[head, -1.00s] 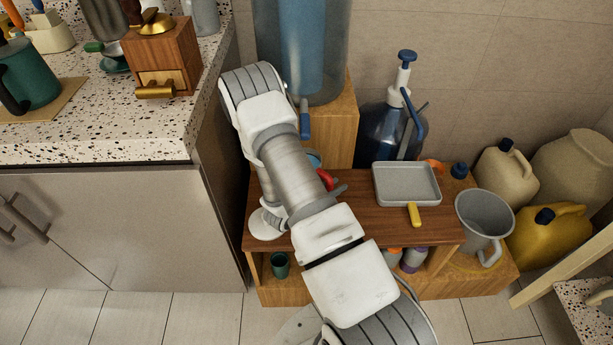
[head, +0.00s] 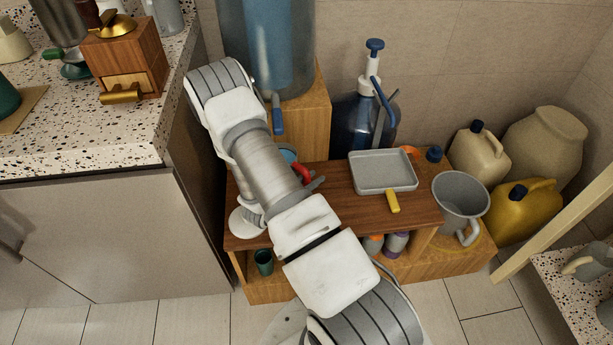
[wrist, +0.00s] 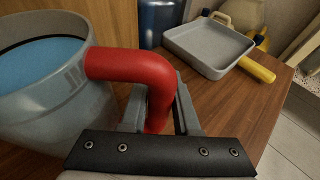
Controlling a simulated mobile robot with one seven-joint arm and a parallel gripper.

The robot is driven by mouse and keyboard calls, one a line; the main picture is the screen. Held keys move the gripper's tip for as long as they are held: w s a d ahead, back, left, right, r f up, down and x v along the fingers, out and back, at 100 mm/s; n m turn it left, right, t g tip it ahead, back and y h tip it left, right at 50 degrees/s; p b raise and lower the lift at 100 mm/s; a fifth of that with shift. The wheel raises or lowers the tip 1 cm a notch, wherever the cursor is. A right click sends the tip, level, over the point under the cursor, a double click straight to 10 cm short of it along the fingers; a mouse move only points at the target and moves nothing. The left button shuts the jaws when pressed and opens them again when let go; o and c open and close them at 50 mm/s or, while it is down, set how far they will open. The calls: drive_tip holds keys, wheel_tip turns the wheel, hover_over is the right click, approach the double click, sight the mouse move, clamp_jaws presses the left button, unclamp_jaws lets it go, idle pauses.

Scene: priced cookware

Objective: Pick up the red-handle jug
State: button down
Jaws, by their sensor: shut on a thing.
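The red-handle jug (wrist: 52,95) is grey and round with a blue inside, at the left of the wrist view. Its thick red handle (wrist: 135,68) bends down between my gripper's fingers. My gripper (wrist: 160,112) is shut on this handle. In the head view the red handle (head: 303,173) and a bit of blue rim (head: 288,153) show beside my arm, above the left part of the brown wooden bench (head: 335,212). My arm hides most of the jug there, and I cannot tell whether its base touches the bench.
A grey square pan (head: 383,172) with a yellow handle lies on the bench to the right. A grey mug (head: 461,200) stands right of it. A blue pump bottle (head: 362,125) stands behind. A speckled counter (head: 90,140) rises at left. A green cup (head: 263,262) sits on the lower shelf.

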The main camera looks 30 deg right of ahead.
drive_tip(key=shift+r, duration=0.25)
